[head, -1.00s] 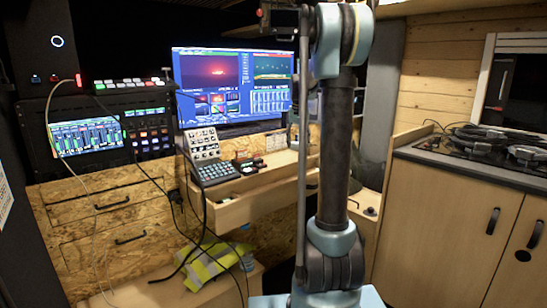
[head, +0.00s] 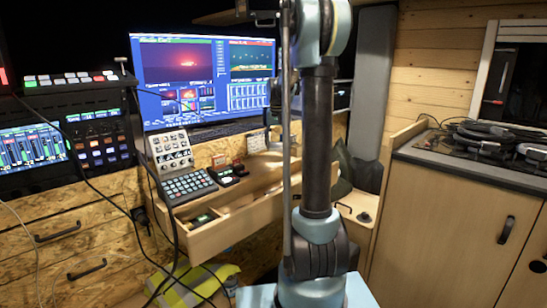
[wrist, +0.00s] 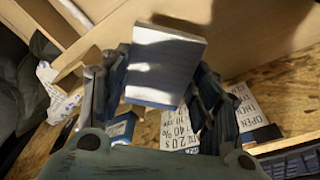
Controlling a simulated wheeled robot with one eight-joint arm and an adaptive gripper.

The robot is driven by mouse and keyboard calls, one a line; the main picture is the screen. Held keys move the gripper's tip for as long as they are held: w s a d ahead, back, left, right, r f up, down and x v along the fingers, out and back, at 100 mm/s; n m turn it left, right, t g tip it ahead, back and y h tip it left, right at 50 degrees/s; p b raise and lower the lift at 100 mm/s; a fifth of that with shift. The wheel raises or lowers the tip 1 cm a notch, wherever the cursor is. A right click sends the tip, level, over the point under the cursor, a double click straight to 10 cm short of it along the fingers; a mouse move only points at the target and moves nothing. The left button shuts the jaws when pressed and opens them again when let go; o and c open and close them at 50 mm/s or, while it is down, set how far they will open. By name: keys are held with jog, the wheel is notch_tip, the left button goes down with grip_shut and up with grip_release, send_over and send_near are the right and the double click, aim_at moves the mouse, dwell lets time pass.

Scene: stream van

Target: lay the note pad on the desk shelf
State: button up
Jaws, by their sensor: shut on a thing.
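The note pad (wrist: 166,60) is a pale block with a blue edge in the wrist view. My gripper (wrist: 158,92) is shut on it, with dark fingers on its left and right sides. The pad is held over pale wooden boards. In the head view the wooden desk (head: 268,168) stands below the monitor, with an open drawer (head: 235,222) at its front. I cannot tell for sure which board is the desk shelf. My own arm stands in front of the desk's right part, and the pad cannot be made out there.
A control panel (head: 172,152) and a keypad (head: 188,187) stand at the desk's left, below the monitor (head: 205,80). Small items lie in the drawer. Cables hang at the left. A counter (head: 470,165) with coiled gear is at right. Printed white sheets (wrist: 180,130) show below the gripper.

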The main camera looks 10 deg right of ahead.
aim_at(276, 160)
jog(key=shift+s+f, duration=0.1)
jog(key=shift+f, duration=2.55)
jog(key=o, duration=1.1)
jog(key=shift+c, duration=0.2)
